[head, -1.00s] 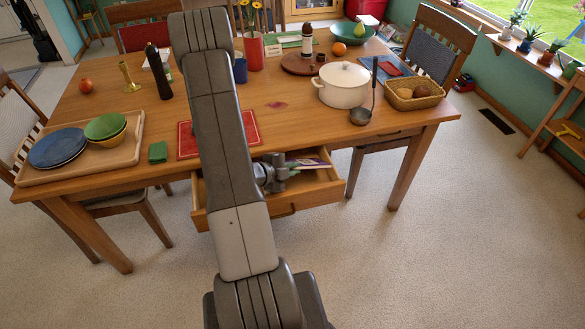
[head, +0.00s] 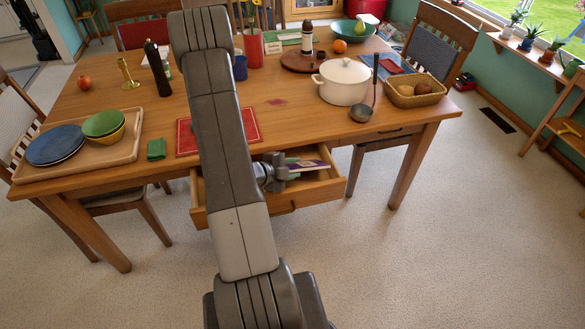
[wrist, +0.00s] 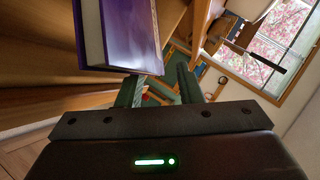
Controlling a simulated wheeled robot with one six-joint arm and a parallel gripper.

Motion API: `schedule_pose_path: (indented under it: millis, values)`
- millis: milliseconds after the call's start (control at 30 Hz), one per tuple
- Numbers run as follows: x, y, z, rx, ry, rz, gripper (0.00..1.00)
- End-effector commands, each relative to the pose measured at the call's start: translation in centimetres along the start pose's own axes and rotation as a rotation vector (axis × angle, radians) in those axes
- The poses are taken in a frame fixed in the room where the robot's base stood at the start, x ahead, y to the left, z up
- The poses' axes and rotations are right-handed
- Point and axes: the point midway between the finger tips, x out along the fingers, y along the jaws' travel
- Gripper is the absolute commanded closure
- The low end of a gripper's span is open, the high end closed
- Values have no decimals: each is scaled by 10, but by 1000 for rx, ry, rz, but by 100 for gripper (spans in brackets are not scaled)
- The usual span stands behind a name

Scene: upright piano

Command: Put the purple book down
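The purple book (head: 309,165) lies inside the open drawer (head: 325,185) at the front of the wooden table, partly hidden behind my gripper (head: 284,170). In the wrist view the book (wrist: 128,38) fills the upper left, with its purple cover and pale page edges showing. My gripper (wrist: 160,88) has its two fingers apart. The book's near edge covers the tip of the left finger, and a clear gap shows between the book and the right finger. How the book rests on the drawer floor is hidden.
The table (head: 290,120) holds a red mat (head: 186,137), a white pot (head: 343,82), a ladle (head: 362,113), a basket (head: 416,92) and a tray (head: 128,152) with plates and bowls. The drawer walls lie close around my gripper.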

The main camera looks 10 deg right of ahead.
Motion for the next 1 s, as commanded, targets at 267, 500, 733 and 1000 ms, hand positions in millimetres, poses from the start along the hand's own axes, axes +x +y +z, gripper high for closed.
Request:
schedule_pose_path:
  millis: [267,500,733,1000]
  values:
    - [-6,-12,-6,-1,0,0,68]
    - [-57,-10,-3,0,-5,-4,68]
    - [-102,-10,-4,0,-4,-2,68]
    - [-124,-10,-5,0,0,-1,68]
